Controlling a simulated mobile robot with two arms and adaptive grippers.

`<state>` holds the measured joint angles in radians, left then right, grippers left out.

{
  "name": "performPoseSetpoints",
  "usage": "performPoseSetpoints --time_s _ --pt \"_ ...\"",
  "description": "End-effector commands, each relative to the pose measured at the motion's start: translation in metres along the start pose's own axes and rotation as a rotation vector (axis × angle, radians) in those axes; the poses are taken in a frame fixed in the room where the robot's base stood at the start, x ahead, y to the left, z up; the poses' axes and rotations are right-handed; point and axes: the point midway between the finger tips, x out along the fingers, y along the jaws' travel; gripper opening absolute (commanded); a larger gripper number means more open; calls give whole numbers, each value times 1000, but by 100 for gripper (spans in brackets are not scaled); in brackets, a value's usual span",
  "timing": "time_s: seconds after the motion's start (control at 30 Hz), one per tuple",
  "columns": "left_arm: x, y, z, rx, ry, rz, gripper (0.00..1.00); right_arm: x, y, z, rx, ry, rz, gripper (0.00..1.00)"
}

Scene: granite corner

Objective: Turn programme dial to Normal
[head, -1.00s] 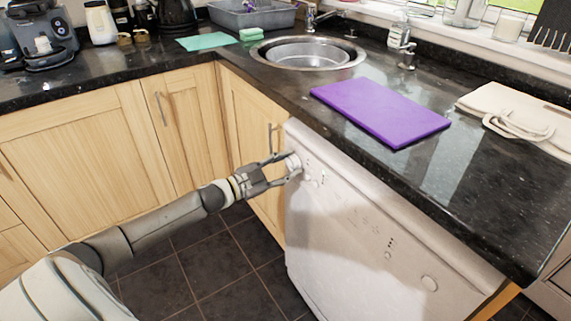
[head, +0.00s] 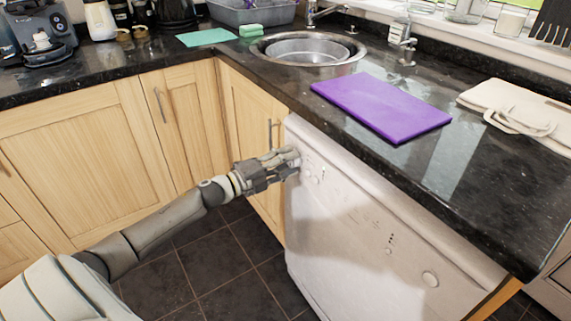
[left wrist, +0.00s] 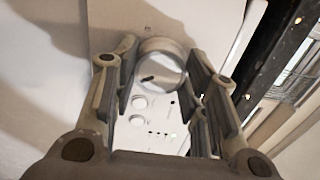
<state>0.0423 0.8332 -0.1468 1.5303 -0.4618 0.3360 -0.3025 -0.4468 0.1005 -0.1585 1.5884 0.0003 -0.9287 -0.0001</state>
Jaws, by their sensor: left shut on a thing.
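The white dishwasher (head: 345,230) stands under the dark counter, its front panel facing my left arm. My left gripper (head: 290,160) is at the upper left corner of that panel, shut on the programme dial. In the left wrist view the round pale dial (left wrist: 161,66) sits between the two fingers of the left gripper (left wrist: 160,85), with a dark pointer mark on its face. Smaller round buttons (left wrist: 139,102) and a row of small dark dots lie beside it. Any programme wording is too small to read. My right gripper is not in view.
The black granite counter (head: 470,190) runs above the dishwasher, with a purple board (head: 382,108) and a folded beige cloth bag (head: 520,112) on it. A round sink (head: 308,50) is in the corner. Wooden cupboards (head: 90,150) stand at the left. The dark tiled floor is clear.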

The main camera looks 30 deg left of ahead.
Motion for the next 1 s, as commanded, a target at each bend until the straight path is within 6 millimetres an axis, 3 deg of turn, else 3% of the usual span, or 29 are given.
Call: performPoseSetpoints --time_s 0.5,1.0 --pt "0 4 -2 425 5 1 17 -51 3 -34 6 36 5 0" --pt "0 4 -2 573 6 3 17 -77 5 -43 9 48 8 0"
